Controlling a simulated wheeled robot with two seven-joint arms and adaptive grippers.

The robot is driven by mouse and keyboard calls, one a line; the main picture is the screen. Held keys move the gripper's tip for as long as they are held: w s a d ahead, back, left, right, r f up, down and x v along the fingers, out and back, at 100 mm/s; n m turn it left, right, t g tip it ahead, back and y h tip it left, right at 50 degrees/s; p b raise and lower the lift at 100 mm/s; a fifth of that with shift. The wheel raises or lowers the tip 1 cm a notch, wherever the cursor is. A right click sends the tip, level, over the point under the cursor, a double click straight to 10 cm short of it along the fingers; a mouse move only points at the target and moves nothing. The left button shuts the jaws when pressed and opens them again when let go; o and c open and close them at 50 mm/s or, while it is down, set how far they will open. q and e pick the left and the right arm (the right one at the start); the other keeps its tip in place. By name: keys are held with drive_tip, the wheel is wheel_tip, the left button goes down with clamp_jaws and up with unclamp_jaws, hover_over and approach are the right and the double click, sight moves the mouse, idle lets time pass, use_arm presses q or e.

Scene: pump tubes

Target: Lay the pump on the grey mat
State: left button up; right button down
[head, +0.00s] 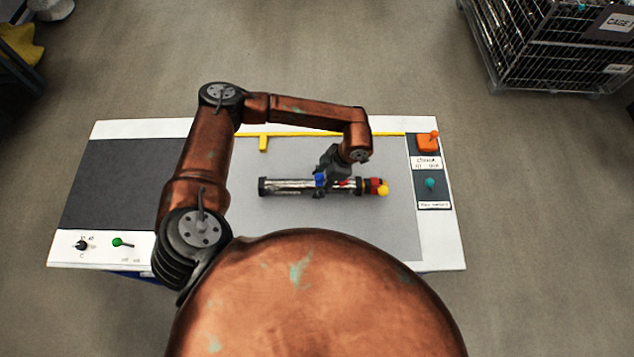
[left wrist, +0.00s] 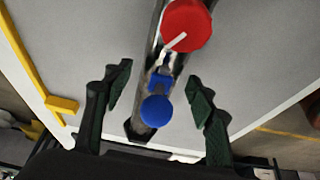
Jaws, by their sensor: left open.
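The pump (head: 285,186) is a silvery tube with black fittings, a blue cap and red and yellow parts at its right end. It lies lengthwise left to right on the light grey mat (head: 300,224). My left gripper (head: 322,177) is over the pump near the blue cap. In the left wrist view its open fingers (left wrist: 160,85) stand on either side of the pump, with gaps between them and the tube. The blue cap (left wrist: 156,111) and a red cap (left wrist: 187,26) show there. My right gripper is not in view.
A yellow strip (head: 300,134) with a small yellow block (head: 263,144) runs along the back of the mat. A dark panel (head: 115,185) fills the table's left. An orange switch (head: 427,142) and a teal knob (head: 430,182) sit at the right. The mat's front is clear.

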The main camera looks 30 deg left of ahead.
use_arm(q)
drive_tip(key=v, duration=1.1)
